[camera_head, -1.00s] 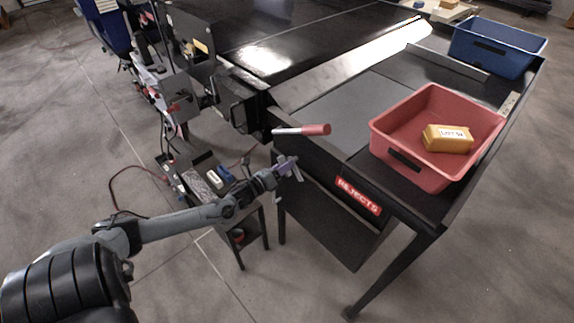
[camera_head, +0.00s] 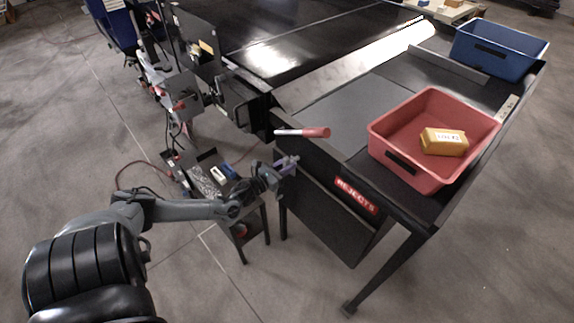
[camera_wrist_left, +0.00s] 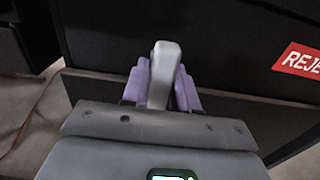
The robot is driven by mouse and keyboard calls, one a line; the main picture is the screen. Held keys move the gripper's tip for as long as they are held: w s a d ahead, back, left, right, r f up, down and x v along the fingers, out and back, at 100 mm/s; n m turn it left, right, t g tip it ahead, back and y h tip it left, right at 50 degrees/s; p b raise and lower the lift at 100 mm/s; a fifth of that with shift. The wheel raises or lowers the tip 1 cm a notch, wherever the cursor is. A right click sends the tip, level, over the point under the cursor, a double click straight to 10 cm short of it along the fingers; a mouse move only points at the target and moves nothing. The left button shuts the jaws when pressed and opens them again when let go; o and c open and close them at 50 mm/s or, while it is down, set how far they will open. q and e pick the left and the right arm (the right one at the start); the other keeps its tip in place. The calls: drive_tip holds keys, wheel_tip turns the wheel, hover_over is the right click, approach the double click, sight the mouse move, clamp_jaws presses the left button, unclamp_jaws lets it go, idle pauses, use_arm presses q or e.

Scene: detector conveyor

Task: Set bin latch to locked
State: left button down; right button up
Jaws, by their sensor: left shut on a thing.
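The bin latch is a light grey lever (camera_wrist_left: 163,75) on the dark front panel of the rejects bin (camera_head: 325,215). In the left wrist view it stands nearly upright between the purple fingers of my left gripper (camera_wrist_left: 162,88). The gripper is shut on it. In the head view my left gripper (camera_head: 285,164) is at the panel's left end and hides most of the latch. I cannot read any lock marking. My right gripper is not in view.
A handle with a red grip (camera_head: 303,132) sticks out just above the gripper. A red bin (camera_head: 393,178) holding a yellow box (camera_head: 443,142) stands on the table, with a blue bin (camera_head: 497,50) behind. A small side table (camera_head: 238,214) stands close by my left wrist.

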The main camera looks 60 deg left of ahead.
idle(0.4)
use_arm(q)
drive_tip(key=c, duration=1)
unclamp_jaws()
drive_tip(key=shift+o, duration=0.2)
drive_tip(key=p+v, duration=0.1)
drive_tip(key=v, duration=0.9)
drive_tip(key=shift+s, duration=0.4)
drive_tip(key=shift+d, duration=0.1)
